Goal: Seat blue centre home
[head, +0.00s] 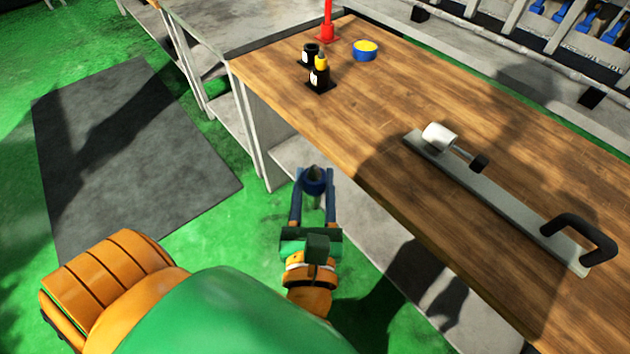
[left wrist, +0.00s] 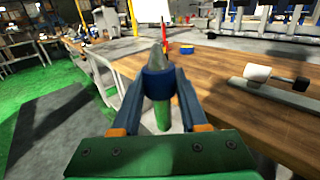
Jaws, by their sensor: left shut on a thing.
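The blue centre (head: 314,183) has a dark blue collar and a grey pointed tip. My left gripper (head: 314,190) is shut on it, with one finger on each side of the collar. In the left wrist view the blue centre (left wrist: 158,82) stands between the fingers with its tip up, and a green part shows below the collar. The gripper is beside the near left edge of the wooden bench, over the floor. Which place on the bench or racks is the blue centre's home, I cannot tell. My right gripper is not in view.
The wooden bench (head: 390,100) carries dark bottles (head: 319,78), a blue and yellow tin (head: 365,50), a red post (head: 327,30) and a grey bar (head: 500,205) with a black handle. A rack with blue-handled items (head: 590,25) stands at the back right. The bench's middle is clear.

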